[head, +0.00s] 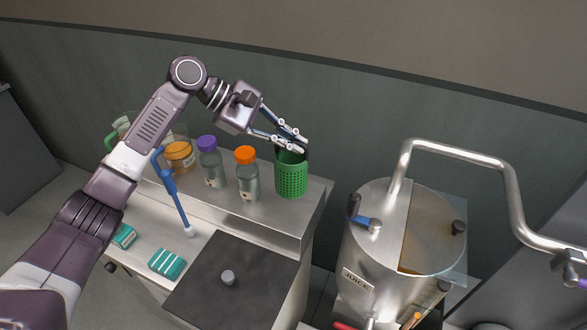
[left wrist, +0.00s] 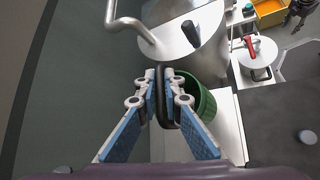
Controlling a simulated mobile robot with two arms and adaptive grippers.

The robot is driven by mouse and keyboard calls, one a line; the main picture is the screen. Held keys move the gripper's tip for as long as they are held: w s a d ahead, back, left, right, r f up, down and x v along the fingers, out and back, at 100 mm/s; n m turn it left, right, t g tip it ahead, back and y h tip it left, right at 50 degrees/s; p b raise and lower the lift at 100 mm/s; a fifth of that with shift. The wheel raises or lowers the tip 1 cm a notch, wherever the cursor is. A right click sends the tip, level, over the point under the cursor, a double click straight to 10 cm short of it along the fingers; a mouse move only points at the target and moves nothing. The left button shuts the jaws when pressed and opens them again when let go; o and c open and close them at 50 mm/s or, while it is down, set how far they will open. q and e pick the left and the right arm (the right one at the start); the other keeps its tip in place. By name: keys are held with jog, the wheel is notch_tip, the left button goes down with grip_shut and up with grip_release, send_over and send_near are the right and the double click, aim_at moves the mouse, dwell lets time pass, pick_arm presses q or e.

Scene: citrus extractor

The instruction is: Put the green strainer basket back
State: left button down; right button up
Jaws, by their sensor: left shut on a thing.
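The green strainer basket (head: 291,178) is upright at the right end of the raised steel shelf in the head view; I cannot tell whether its base touches the shelf. My left gripper (head: 291,143) is at its top rim. In the left wrist view, my left gripper (left wrist: 163,97) is shut on the basket's black handle, with the green basket (left wrist: 204,106) beside and below the fingers. The steel juice extractor (head: 372,250) stands to the right of the shelf, across a gap. Its drum also shows in the left wrist view (left wrist: 170,48).
An orange-capped bottle (head: 247,178) and a purple-capped bottle (head: 213,167) stand left of the basket. A blue brush (head: 174,195), a teal sponge (head: 167,263) and a dark board (head: 250,285) are on the counter. A bent steel pipe (head: 455,153) arches over the extractor.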

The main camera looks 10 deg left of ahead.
aim_at(294, 172)
pick_arm(q)
notch_tip(294, 172, down, 9)
jog(key=shift+p, duration=0.75)
jog(key=c, duration=2.1)
grip_release()
jog(key=b+v, duration=0.3)
jog(key=v, duration=0.9)
jog(key=shift+d+r, duration=0.1)
